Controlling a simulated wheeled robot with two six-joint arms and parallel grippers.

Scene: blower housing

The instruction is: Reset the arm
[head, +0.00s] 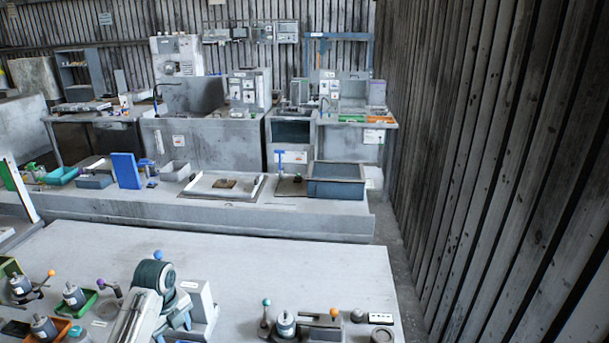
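Neither of my grippers can be made out in the head view. A pale slanted piece (136,314) rises from the bottom edge over the near table. I cannot tell whether it is part of my arm or of a machine. Against its upper end is a dark green round body (154,275) with a blue ball above it. A pale block (202,300) stands just to the right.
The near table (290,265) is clear in its middle and far part. Small motors (73,295) and trays stand at its left. A fixture (286,324) with knobbed levers stands at front right. A second bench (240,219) lies behind; a slatted wall (500,150) bounds the right.

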